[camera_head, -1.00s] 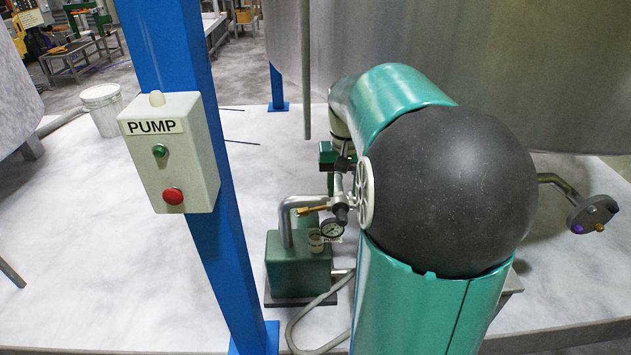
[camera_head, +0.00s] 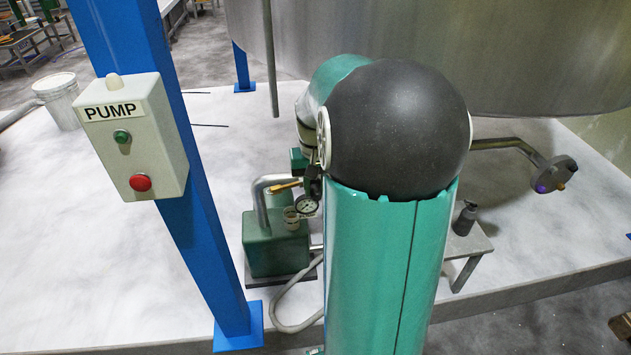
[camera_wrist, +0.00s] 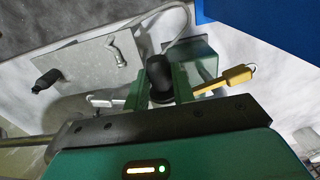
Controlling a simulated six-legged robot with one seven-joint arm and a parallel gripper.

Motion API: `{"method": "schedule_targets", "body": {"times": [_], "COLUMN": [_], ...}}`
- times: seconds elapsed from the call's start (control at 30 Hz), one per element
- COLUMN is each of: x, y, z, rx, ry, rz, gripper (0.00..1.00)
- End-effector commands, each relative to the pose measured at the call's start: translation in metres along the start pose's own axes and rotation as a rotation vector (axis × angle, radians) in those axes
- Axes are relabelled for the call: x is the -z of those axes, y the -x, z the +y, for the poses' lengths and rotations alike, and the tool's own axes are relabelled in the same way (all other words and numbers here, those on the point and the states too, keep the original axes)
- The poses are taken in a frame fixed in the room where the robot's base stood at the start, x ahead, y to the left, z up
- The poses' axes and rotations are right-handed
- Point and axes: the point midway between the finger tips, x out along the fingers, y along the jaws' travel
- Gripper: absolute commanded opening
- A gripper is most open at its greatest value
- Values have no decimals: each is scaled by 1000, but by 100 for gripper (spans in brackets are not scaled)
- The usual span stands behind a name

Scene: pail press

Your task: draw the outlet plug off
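In the wrist view a black rounded plug (camera_wrist: 160,70) stands between the two green fingers of my gripper (camera_wrist: 160,88). The fingers lie close along both sides of it; whether they press on it or only straddle it I cannot tell. A brass-yellow lever (camera_wrist: 225,80) is right of the fingers in the wrist view.
A small metal bench (camera_head: 472,246) holds a dark fitting (camera_head: 465,218), right of my arm. A blue post (camera_head: 190,200) carries the PUMP box (camera_head: 135,140) with green and red buttons. A large steel tank (camera_head: 400,50) is behind. A white pail (camera_head: 58,98) stands far left.

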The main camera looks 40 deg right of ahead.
Motion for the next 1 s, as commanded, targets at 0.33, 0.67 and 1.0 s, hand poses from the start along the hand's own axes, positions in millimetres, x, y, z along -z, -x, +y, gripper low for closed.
{"method": "schedule_targets", "body": {"times": [0.33, 0.67, 1.0], "x": [-1, -7, -32], "y": [1, 2, 1], "z": [-2, -2, -2], "rx": [1, 1, 1], "ry": [2, 2, 2], "rz": [2, 3, 2], "gripper": [0, 0, 0]}}
